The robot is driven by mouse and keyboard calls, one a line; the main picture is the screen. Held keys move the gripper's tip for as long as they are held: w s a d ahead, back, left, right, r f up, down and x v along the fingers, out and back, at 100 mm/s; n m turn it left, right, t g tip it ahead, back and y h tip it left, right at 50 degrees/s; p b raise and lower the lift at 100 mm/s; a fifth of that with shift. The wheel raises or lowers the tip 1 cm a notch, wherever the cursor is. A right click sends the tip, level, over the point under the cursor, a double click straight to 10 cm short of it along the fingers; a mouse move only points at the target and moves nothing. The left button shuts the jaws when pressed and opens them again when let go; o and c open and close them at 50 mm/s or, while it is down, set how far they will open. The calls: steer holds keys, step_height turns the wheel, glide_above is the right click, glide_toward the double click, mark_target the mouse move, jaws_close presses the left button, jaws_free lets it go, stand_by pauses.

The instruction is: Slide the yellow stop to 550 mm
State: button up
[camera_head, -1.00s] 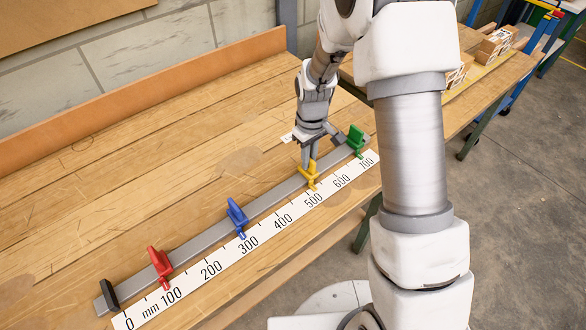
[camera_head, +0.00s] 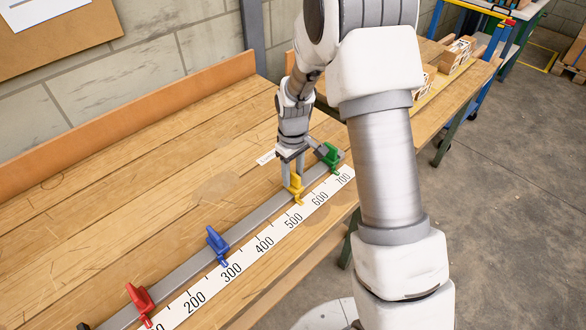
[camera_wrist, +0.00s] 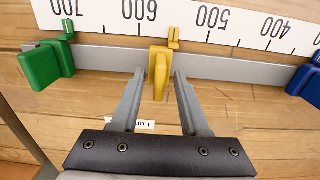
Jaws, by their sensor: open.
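The yellow stop (camera_head: 296,187) sits on the grey rail (camera_head: 190,261). In the wrist view the yellow stop (camera_wrist: 159,70) has its pointer about midway between 500 and 600 on the white scale (camera_wrist: 240,22), near 550. My gripper (camera_head: 292,180) is over the rail at the yellow stop. In the wrist view my open gripper (camera_wrist: 160,74) has one finger on each side of the stop's body, with a narrow gap showing on both sides.
The green stop (camera_head: 329,156) is on the rail near 700, beyond the yellow one. The blue stop (camera_head: 217,244) is near 300 and the red stop (camera_head: 140,300) lies farther down. Bare wooden bench (camera_head: 130,200) lies behind the rail.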

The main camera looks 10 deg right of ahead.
mark_target(293, 173)
step_height(293, 173, up, 18)
steer(key=p, duration=0.1)
steer(key=shift+f, duration=0.25)
stand_by(0.4)
steer(key=s+d+r+m+t, duration=0.2)
steer(key=s+r+m+t, duration=0.1)
steer(key=s+r, duration=0.7)
steer(key=s+d+m+t, duration=0.1)
steer(key=s+m+t, duration=0.1)
steer(key=s, duration=1.2)
steer(key=shift+d+r+m+t, duration=0.3)
steer(key=shift+d+r+m, duration=0.15)
steer(key=shift+m, duration=0.45)
steer(key=shift+w+a, duration=0.1)
steer(key=shift+a, duration=0.1)
